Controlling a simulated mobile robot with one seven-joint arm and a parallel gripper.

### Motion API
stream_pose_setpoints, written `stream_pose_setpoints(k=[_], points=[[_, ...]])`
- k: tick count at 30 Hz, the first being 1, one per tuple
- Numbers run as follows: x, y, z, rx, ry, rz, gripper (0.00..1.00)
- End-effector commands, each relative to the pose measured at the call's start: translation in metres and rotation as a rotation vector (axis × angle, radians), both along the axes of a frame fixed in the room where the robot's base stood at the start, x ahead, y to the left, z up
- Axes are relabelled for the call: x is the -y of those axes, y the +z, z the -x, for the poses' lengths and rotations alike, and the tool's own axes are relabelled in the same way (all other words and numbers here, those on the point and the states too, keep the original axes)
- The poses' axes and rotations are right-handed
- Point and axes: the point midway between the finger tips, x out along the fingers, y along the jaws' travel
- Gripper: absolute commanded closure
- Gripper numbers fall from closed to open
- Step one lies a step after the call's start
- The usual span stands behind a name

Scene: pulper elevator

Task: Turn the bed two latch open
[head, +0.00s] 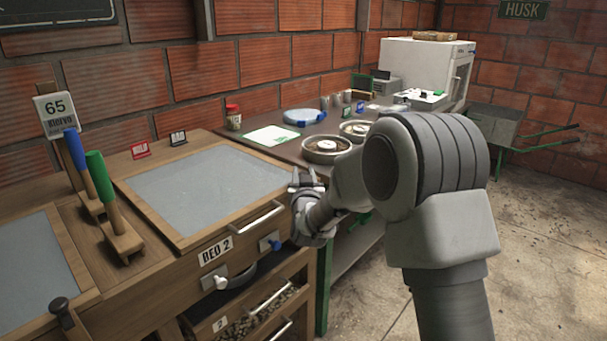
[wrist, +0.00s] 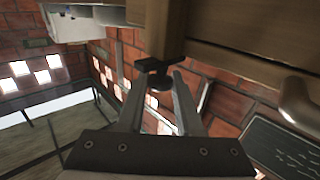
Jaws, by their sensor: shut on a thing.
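The bed two latch (wrist: 158,80) is a small dark piece with a rounded end, beside a wooden post or edge in the wrist view. My gripper (wrist: 157,90) has one finger on each side of it and is shut on it. In the head view my gripper (head: 307,181) is at the front right corner of bed two (head: 205,190), and the latch is not clearly visible behind it. How far the latch is turned cannot be told.
A similar dark knob (head: 60,306) is at lower left. A bench with round pans (head: 325,149) stands behind my arm.

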Motion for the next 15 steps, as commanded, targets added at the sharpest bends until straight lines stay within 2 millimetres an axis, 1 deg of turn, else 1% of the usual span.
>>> stream_pose_setpoints(k=[8,15], points=[[-0.0007,-0.0004,0.0002,-0.001,-0.026,-0.001,1.00],[-0.0026,-0.0003,0.0003,-0.001,-0.129,0.000,1.00]])
